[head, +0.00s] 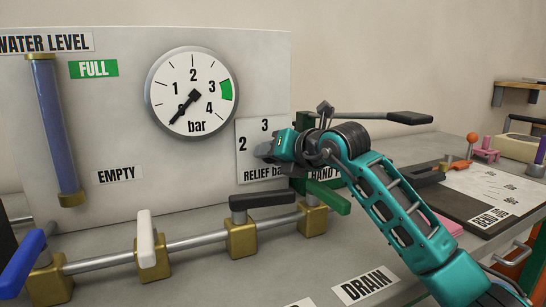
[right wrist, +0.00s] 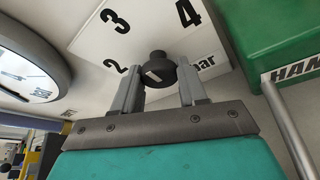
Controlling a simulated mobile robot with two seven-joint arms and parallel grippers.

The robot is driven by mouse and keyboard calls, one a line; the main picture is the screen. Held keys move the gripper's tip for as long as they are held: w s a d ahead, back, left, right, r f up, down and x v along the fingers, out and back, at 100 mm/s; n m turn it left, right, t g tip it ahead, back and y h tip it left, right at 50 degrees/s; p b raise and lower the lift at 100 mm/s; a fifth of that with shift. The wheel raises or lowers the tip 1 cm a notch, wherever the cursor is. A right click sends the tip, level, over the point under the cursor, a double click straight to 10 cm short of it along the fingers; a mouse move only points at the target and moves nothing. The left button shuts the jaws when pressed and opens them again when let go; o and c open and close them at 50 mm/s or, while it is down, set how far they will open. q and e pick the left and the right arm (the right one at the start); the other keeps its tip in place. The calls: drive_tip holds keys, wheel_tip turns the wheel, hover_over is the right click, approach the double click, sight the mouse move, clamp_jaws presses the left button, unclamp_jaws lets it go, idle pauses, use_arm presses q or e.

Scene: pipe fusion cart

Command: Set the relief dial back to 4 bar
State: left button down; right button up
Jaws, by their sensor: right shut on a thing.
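The relief dial's plate (head: 245,172) is on the panel right of the gauge, with 2 and 3 readable and the rest behind my right gripper (head: 264,151). In the right wrist view the plate (right wrist: 150,32) shows 2, 3 and 4. The dark relief knob (right wrist: 160,68) stands between the two fingers of my right gripper (right wrist: 160,74), which is shut on it. A short white mark shows on the knob; I cannot tell exactly which number it points to. My left gripper is not in view.
A round pressure gauge (head: 193,90) has its needle at the lower left. A green housing (right wrist: 272,35) is close right of the dial. Valves with white (head: 146,230) and black (head: 262,200) levers stand below. A long dark handle (head: 395,117) extends behind my right arm.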

drive_tip(key=shift+m+y, duration=0.3)
drive_tip(key=shift+m, duration=0.1)
idle(0.3)
drive_tip(key=o, duration=1)
drive_tip(key=shift+o, duration=0.2)
wheel_tip(320, 180, up, 20)
drive_tip(key=p, duration=0.4)
